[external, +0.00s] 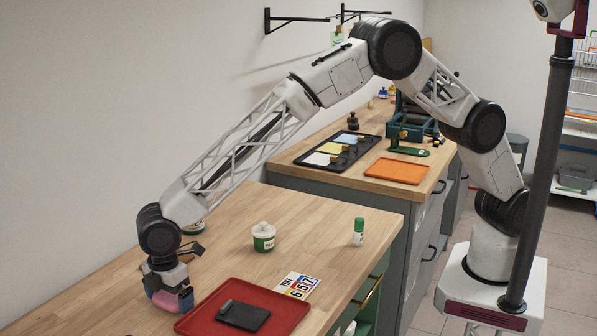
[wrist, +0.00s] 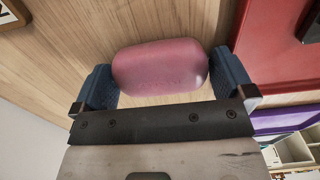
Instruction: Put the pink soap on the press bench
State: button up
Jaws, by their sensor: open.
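The pink soap (wrist: 160,68) is a rounded bar on the wooden worktop in the wrist view. It also shows low at the left in the external view (external: 166,300), partly hidden by my gripper (external: 168,290). My gripper's blue fingers (wrist: 164,82) are open, one at each end of the soap; I cannot tell whether they touch it. A farther wooden bench (external: 325,175) over grey cabinets bears a dark teal press-like device (external: 408,122); it looks like the press bench.
A red tray (external: 285,312) with a black block (external: 243,315) lies just right of my gripper. A green-and-white pot (external: 263,238), a green tube (external: 358,232) and a number card (external: 297,285) stand or lie nearby. The far bench holds an orange tray (external: 397,171) and a black tray (external: 310,162).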

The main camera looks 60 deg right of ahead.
aim_at(171, 295)
dwell(0.5)
jog(key=c, duration=0.7)
jog(key=shift+r, duration=0.15)
jog(key=shift+r, duration=0.85)
jog(key=shift+s+d+r, duration=0.15)
jog(key=shift+r, duration=0.65)
jog(key=s+d, duration=0.3)
jog(key=d, duration=0.1)
jog(key=s+d+r, duration=0.1)
jog(key=s+d, duration=0.2)
jog(key=s, duration=0.1)
jog(key=s+d, duration=0.3)
jog(key=d, duration=0.1)
jog(key=shift+s+d+r, duration=0.15)
jog(key=shift+d+r, duration=0.05)
jog(key=shift+d, duration=0.15)
